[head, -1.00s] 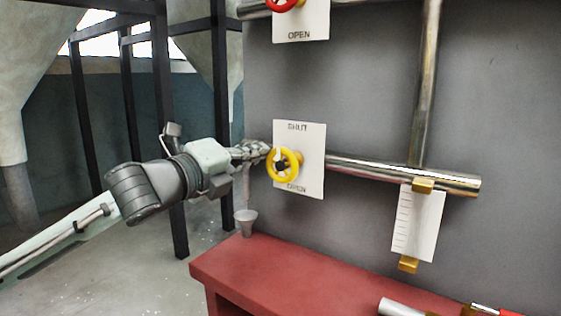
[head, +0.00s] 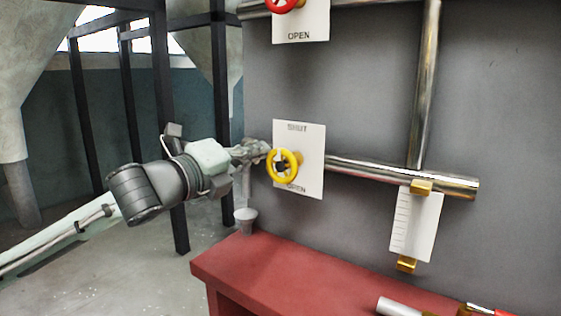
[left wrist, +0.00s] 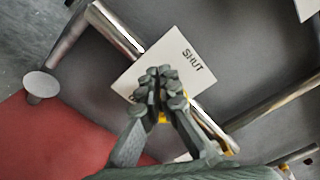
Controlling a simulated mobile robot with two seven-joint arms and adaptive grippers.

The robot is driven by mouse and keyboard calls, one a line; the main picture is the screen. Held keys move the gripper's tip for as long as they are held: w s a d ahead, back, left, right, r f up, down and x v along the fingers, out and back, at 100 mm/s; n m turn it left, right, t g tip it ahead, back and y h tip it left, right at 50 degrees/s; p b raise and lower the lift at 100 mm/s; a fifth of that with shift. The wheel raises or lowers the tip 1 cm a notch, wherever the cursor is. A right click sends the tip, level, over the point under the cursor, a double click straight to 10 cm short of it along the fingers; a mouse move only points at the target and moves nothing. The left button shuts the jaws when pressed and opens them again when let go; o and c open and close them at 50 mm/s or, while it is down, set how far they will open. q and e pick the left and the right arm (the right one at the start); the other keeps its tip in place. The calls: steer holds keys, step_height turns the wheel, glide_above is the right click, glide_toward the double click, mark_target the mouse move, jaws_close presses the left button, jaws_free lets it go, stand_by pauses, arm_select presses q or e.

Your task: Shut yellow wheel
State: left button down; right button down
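The yellow wheel (head: 295,167) sits on a pipe stub in front of a white card (head: 312,152) marked SHUT at its top and OPEN at its bottom. My left gripper (head: 268,149) is at the wheel's upper left rim in the head view. I cannot tell whether it touches the wheel. In the left wrist view its fingertips (left wrist: 160,84) are drawn together in front of the card (left wrist: 180,60). They hide most of the wheel; only a bit of yellow (left wrist: 163,117) shows between the fingers. My right gripper is not in view.
A red wheel (head: 283,4) with its own card is above. A steel pipe (head: 380,170) runs right from the yellow wheel. A gauge card (head: 418,222) hangs below it. A red bench (head: 250,262) stands beneath, with a funnel (head: 245,216) above its left end.

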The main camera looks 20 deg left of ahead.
arm_select(q)
steer(key=b+v, duration=0.2)
steer(key=v, duration=0.4)
steer(key=shift+a+r+b, duration=0.15)
steer(key=shift+r+b, duration=0.05)
steer(key=shift+b, duration=0.15)
